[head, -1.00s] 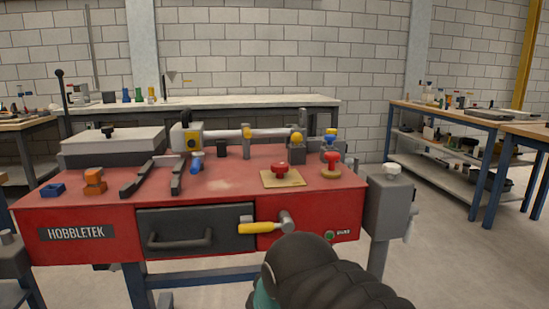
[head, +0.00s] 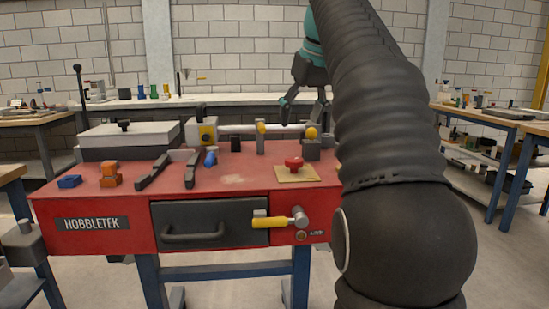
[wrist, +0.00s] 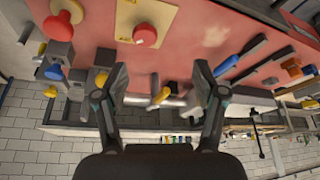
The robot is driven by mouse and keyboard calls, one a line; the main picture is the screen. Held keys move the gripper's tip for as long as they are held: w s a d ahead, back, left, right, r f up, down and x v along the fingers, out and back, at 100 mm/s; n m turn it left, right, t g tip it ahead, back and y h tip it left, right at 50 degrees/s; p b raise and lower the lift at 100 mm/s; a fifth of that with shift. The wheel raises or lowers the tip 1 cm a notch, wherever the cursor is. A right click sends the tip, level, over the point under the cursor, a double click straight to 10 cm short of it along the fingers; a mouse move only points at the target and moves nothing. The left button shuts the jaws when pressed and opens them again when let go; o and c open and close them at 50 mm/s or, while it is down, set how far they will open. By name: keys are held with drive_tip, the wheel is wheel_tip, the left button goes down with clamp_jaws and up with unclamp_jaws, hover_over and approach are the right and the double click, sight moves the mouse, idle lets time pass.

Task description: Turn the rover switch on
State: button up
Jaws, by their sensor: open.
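No part is readably marked as the rover switch, so I cannot tell which one it is. A red knob (head: 293,163) sits on a tan plate (head: 296,177) on the red bench top; it also shows in the wrist view (wrist: 145,35). A small round button (head: 301,236) with a blurred label is on the red front panel, below a yellow-handled lever (head: 270,222). My gripper (head: 304,106) is raised over the back of the bench, pointing down, open and empty. In the wrist view its fingers (wrist: 160,78) are spread above the bench's back part.
A silver bar with yellow clamps (head: 261,128) runs along the bench's back. A grey-lidded box (head: 126,136), orange block (head: 110,175), blue block (head: 70,181) and dark rails (head: 153,172) stand at left. A grey drawer (head: 208,222) is shut. My arm hides the bench's right end.

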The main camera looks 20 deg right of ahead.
sight(295, 160)
drive_tip(key=d+b+x, duration=0.1)
drive_tip(key=b+x, duration=0.1)
drive_tip(key=x, duration=0.2)
drive_tip(key=b+x, duration=0.2)
drive_tip(key=x, duration=0.2)
drive_tip(key=w+d+b+x, duration=0.1)
drive_tip(key=b+x, duration=0.2)
drive_tip(key=x, duration=0.1)
drive_tip(key=shift+w+d+f, duration=0.15)
drive_tip(key=shift+w+d, duration=0.1)
drive_tip(key=shift+d, duration=0.05)
drive_tip(key=c, duration=1.1)
